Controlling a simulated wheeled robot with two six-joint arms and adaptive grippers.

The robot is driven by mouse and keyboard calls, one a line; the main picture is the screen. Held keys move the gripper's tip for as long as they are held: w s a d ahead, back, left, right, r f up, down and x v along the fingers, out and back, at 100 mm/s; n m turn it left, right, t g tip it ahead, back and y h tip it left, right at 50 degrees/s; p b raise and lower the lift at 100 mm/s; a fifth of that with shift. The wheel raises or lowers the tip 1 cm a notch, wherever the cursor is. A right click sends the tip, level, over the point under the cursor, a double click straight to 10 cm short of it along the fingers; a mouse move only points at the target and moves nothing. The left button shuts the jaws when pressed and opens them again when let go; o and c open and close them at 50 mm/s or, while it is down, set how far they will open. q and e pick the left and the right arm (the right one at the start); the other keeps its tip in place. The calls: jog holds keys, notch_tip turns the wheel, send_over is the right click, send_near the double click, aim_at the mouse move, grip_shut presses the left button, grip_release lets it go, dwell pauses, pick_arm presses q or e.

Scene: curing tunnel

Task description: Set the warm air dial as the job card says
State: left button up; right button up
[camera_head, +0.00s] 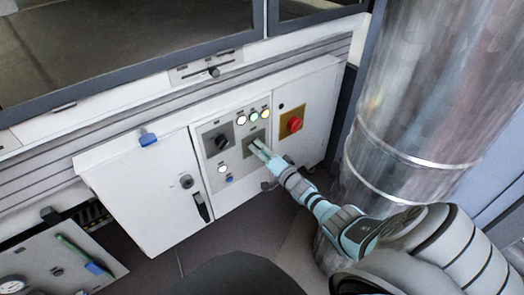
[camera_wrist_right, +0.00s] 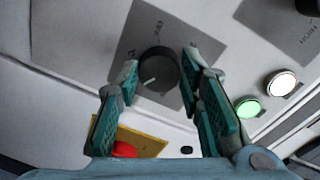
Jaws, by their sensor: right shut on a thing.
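The black round dial (camera_wrist_right: 158,66) sits on a grey plate (camera_wrist_right: 146,28) with small lettering, too blurred to read surely. Its white mark points to the lower left in the right wrist view. My right gripper (camera_head: 259,149) reaches the white cabinet's control panel, and its fingers are shut on the dial from both sides. In the head view the gripper covers most of this dial, and part of its grey plate (camera_head: 250,137) shows. My left gripper is not in view. I see no readable job card.
A second black knob (camera_head: 222,142) sits to the left. Lit buttons (camera_head: 253,115) are above, and a red stop button (camera_head: 294,124) on yellow is to the right. A large metal duct (camera_head: 400,130) stands close by on the right. A gauge panel (camera_head: 60,262) is at lower left.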

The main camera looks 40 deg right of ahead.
jog(key=o, duration=0.7)
jog(key=shift+w+a+r, duration=0.15)
jog(key=shift+r, duration=0.2)
jog(key=o, duration=0.5)
jog(key=shift+a+r, duration=0.1)
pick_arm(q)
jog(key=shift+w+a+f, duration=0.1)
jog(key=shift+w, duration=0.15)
pick_arm(e)
jog(key=s, duration=0.8)
jog(key=s+r, duration=0.1)
jog(key=s, duration=0.3)
jog(key=shift+s+a, duration=0.2)
jog(key=shift+a, duration=0.15)
jog(key=shift+a, duration=0.1)
